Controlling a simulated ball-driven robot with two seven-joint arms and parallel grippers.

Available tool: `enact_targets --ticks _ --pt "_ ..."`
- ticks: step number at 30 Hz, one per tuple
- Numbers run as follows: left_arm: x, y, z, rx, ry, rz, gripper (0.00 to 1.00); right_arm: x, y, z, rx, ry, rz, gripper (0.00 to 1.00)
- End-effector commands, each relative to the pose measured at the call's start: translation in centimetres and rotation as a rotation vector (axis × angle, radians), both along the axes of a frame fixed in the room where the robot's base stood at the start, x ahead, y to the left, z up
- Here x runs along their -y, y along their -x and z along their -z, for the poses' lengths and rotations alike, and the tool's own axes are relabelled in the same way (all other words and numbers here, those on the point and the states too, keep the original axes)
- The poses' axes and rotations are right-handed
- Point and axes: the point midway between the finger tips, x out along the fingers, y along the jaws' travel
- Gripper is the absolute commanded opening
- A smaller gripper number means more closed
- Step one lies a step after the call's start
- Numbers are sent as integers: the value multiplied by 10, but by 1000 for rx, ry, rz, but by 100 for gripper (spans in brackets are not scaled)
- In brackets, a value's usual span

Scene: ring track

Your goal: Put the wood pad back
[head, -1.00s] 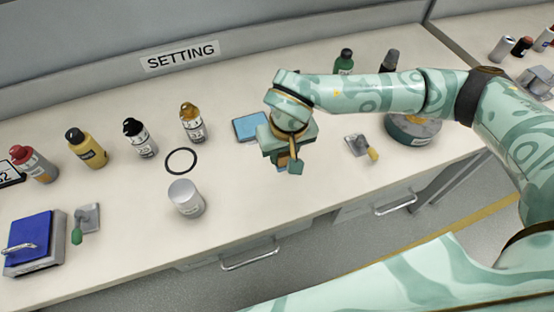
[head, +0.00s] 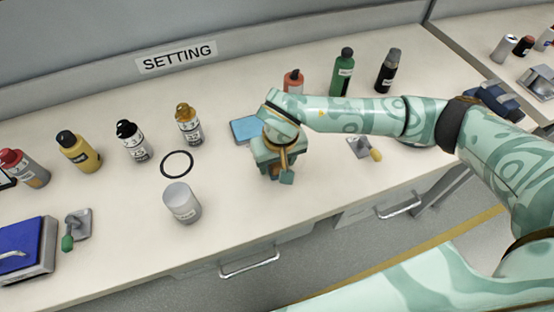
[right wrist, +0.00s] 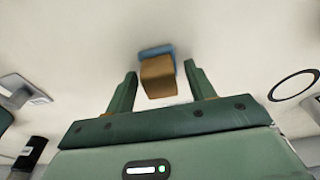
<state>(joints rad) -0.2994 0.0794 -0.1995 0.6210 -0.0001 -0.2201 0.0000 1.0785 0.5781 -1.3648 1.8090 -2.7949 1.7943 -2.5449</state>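The wood pad is probably the brown block (right wrist: 158,78) in the right wrist view. It sits between my right gripper's two fingers (right wrist: 160,80), with a gap on each side. A blue strip (right wrist: 156,51) shows along its upper edge. My right gripper (head: 280,172) is low over the bench in the head view, fingers down, and hides the block there. A light-blue square pad (head: 246,130) lies on the bench just behind and left of the gripper, partly covered by it. My left gripper is in neither view.
Left of the gripper are a black ring (head: 177,163), a grey can (head: 182,203) and several bottles. A toggle clamp (head: 360,147) stands to the right. Green (head: 342,73) and black (head: 387,72) bottles stand behind my arm. The bench front is clear below the gripper.

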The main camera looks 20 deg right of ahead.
Motion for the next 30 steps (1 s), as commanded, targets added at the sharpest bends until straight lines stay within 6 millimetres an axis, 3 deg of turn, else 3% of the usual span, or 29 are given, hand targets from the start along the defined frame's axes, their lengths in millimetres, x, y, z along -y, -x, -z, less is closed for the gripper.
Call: enact_targets --ticks 7,10,21,25,30 --pt "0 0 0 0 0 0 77 0 0 -1 0 0 0 54" --pt "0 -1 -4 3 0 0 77 0 0 -11 3 0 0 54" --pt "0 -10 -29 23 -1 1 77 1 11 -94 6 1 0 54" --pt "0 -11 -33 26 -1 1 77 1 15 -112 4 0 1 54" --pt "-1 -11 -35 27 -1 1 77 1 17 -122 1 0 0 54"
